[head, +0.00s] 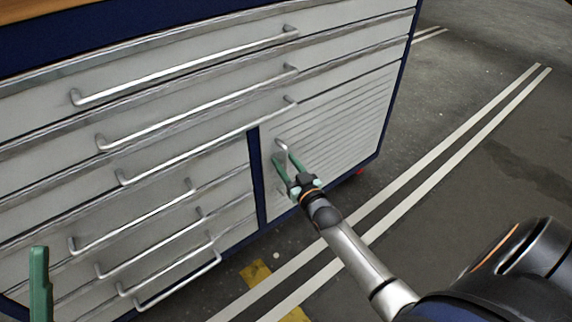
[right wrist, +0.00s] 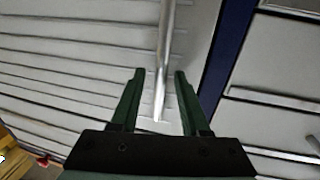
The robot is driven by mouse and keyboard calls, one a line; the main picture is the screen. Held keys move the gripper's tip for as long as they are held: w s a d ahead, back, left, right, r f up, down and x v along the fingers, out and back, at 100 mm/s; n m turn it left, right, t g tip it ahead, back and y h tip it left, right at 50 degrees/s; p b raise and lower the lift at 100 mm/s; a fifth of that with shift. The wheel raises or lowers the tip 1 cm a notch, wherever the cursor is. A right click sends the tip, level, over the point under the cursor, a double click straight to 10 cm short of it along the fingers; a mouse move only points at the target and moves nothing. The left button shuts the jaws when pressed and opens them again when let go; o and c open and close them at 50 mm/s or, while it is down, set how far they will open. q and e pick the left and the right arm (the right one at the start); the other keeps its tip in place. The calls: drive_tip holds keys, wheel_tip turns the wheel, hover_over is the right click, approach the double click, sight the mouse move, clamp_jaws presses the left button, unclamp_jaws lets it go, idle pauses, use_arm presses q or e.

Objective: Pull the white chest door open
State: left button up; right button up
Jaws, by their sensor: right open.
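The white chest door (head: 340,125) with horizontal slats is at the lower right of the blue-framed chest and looks closed. Its metal handle (head: 282,146) is near the door's left edge. My right gripper (head: 283,160) is open at the handle. In the right wrist view the handle (right wrist: 163,70) runs between the two green fingers (right wrist: 158,78), with a gap to each side. The slatted door also shows there (right wrist: 70,70). A green finger of my left gripper (head: 39,285) shows at the lower left; its other finger is out of frame.
White drawers with long bar handles (head: 185,70) fill the top and left of the chest. A blue post (head: 258,175) separates the door from the lower drawers. The grey floor (head: 480,150) with white lines is clear to the right.

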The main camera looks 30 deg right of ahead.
drive_tip(key=shift+c, duration=0.4)
clamp_jaws()
idle(0.9)
